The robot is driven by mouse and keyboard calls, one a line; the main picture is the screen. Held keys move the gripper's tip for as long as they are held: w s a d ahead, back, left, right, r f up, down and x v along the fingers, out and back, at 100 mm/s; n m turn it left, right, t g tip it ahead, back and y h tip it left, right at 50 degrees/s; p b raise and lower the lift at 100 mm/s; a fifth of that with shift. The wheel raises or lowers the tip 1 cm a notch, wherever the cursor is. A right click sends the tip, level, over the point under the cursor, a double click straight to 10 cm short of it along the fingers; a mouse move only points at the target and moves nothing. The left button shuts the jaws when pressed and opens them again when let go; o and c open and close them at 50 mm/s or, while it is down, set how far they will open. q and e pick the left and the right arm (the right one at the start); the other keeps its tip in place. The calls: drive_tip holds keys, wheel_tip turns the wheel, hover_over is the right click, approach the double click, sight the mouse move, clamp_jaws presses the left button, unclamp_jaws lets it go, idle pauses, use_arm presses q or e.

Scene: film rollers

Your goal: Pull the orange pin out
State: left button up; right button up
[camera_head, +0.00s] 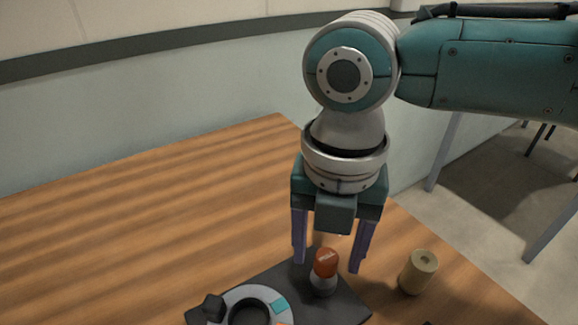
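The orange pin (326,262) stands upright in a light grey holder (323,283) on a dark base plate (346,309). My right gripper (329,262) points down over it. Its two purple fingers are spread, one on each side of the pin, with a visible gap to it on both sides in this view. The gripper looks open and empty. How far the fingertips are from the pin in depth is hard to tell. My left gripper is not in view.
A grey ring (245,294) with teal and orange marks and a black knob (213,307) sit on the plate's left. A tan roller (418,272) stands upright on the wooden table (150,230) to the right. The table's left and back are clear.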

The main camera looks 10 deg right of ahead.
sight(327, 256)
wheel_tip(327, 256, up, 10)
drive_tip(key=p, duration=0.1)
idle(0.5)
